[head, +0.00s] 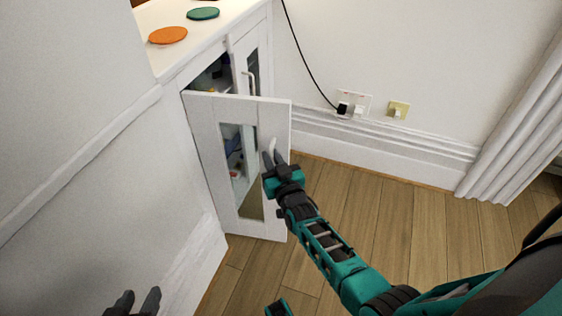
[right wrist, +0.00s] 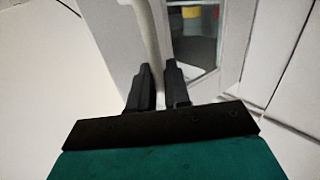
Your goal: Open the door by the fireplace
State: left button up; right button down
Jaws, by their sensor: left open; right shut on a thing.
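The white cabinet door (head: 232,105) has a glass pane and stands partly open, swung out from the low white cabinet (head: 165,62). Its pale handle (head: 272,146) is near the door's free edge; it also shows in the right wrist view (right wrist: 148,35). My right gripper (head: 273,158) is shut on the handle, and its fingers (right wrist: 160,80) are at the handle's lower part in the right wrist view. My left gripper (head: 136,302) is open and empty at the bottom left, well away from the door. The fireplace cannot be made out.
A second door with a handle (head: 249,82) is beside the opening. An orange disc (head: 168,35) and a green disc (head: 203,13) lie on the cabinet top. A black cable runs to a wall socket (head: 352,105). The wooden floor (head: 400,215) is clear right of the door.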

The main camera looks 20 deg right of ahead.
pick_arm(q)
jog(key=shift+r, duration=0.15)
pick_arm(e)
jog(key=shift+a, duration=0.5)
jog(key=c, duration=1.4)
grip_release()
jog(key=shift+w, duration=0.1)
pick_arm(q)
jog(key=shift+f, duration=0.2)
pick_arm(e)
jog(key=shift+o, duration=0.6)
jog(key=shift+d, duration=0.15)
pick_arm(q)
jog(key=r+p, duration=0.1)
jog(key=p, duration=0.1)
jog(key=a+r+p, duration=0.1)
jog(key=p, duration=0.1)
jog(key=shift+s+a, duration=0.1)
jog(key=shift+s, duration=0.2)
pick_arm(e)
jog(key=s, duration=1.3)
jog(key=shift+a, duration=0.4)
